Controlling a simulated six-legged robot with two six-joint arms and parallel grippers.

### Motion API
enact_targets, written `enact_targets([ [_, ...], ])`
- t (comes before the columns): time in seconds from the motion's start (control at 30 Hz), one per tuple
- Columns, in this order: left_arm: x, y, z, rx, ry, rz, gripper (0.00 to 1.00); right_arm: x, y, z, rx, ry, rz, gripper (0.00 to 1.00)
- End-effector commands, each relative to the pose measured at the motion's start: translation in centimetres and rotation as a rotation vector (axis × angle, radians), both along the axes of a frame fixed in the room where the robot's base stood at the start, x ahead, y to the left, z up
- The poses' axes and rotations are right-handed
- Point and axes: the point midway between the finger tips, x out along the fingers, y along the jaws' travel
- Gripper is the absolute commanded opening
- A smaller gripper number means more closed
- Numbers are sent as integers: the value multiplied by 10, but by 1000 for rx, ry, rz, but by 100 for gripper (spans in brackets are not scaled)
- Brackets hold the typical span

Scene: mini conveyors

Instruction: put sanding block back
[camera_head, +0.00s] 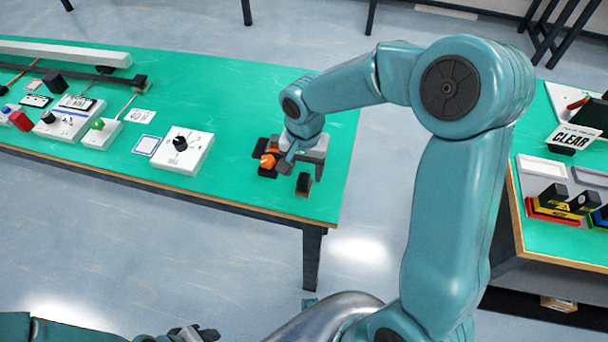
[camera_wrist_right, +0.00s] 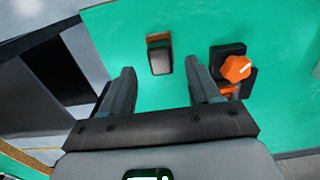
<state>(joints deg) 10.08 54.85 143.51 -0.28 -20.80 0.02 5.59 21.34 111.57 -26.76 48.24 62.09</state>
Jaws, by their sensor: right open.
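A small dark block with a brown edge, which looks like the sanding block (camera_head: 304,183), stands on the green table near its right front corner. In the right wrist view the block (camera_wrist_right: 160,60) shows ahead of the fingertips, roughly between their lines. My right gripper (camera_head: 305,167) is over the table just behind the block. Its two fingers (camera_wrist_right: 162,78) are spread apart with nothing between them. My left gripper (camera_head: 190,333) shows only in part at the bottom edge of the head view, and its fingers cannot be made out.
An orange knob on a black base (camera_wrist_right: 238,67) stands close beside my right gripper. A white box with a black knob (camera_head: 183,150) and several other devices stand farther left on the green table (camera_head: 230,95). A second table (camera_head: 560,238) with coloured trays is at right, across a floor gap.

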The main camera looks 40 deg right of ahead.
Motion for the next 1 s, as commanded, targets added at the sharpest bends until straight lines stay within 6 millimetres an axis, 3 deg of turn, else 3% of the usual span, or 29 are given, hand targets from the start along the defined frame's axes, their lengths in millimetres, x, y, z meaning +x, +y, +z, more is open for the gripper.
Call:
enact_targets([
  [0.03, 0, 0, 3, 0, 0, 0, 43, 1, 0, 16, 1, -6, -1, 62],
  [0.2, 0, 0, 6, 0, 0, 0, 43, 0, 0, 52, 1, -4, -1, 62],
  [0.4, 0, 0, 8, 0, 0, 0, 43, 0, 0, 74, 1, -2, 0, 62],
  [1.0, 0, 0, 8, 0, 0, 0, 43, 0, 0, 77, 2, 1, 0, 62],
])
